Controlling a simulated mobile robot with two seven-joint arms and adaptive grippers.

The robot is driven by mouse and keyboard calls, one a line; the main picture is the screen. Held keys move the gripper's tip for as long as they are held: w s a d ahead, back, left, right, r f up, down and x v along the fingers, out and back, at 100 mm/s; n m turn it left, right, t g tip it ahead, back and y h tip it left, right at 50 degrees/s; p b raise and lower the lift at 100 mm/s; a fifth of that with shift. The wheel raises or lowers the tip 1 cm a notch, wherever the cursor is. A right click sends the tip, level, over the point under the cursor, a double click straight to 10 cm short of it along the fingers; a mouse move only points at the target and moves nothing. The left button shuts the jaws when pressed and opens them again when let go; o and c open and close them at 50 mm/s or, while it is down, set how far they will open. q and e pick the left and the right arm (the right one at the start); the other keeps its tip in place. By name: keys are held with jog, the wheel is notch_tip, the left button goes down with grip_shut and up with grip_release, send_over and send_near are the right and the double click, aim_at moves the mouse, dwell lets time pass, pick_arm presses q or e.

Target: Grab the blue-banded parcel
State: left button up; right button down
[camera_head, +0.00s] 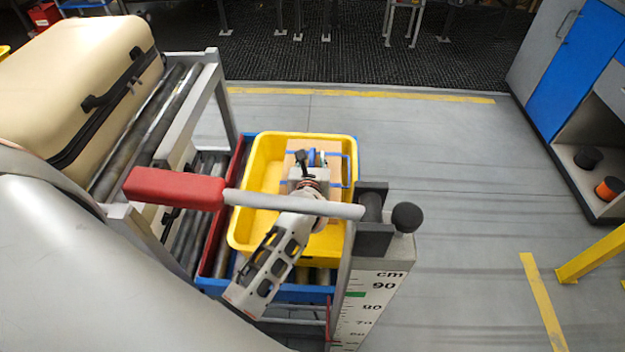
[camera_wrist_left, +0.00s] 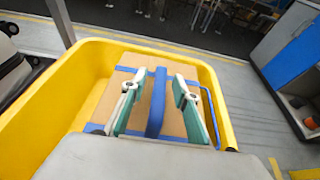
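The blue-banded parcel is a brown cardboard box (camera_head: 333,178) with blue bands, lying in a yellow tray (camera_head: 241,235). It also shows in the left wrist view (camera_wrist_left: 172,118), where a blue band (camera_wrist_left: 157,100) runs down its middle. My left gripper (camera_head: 313,158) is over the parcel and hides part of it in the head view. In the left wrist view its two fingers (camera_wrist_left: 158,90) are apart, one on each side of the middle band, with gaps between. Whether the fingertips touch the box I cannot tell. My right gripper is not in view.
The yellow tray sits on a blue-edged roller conveyor (camera_head: 318,292). A red-handled lever (camera_head: 170,188) crosses in front of the tray. A cream suitcase (camera_head: 75,85) lies on rollers at the left. A height-scale post (camera_head: 372,300) stands at the right. The floor beyond is clear.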

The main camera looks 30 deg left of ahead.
pick_arm(q)
grip_shut()
jog(key=shift+r, duration=0.15)
jog(key=shift+r, duration=0.15)
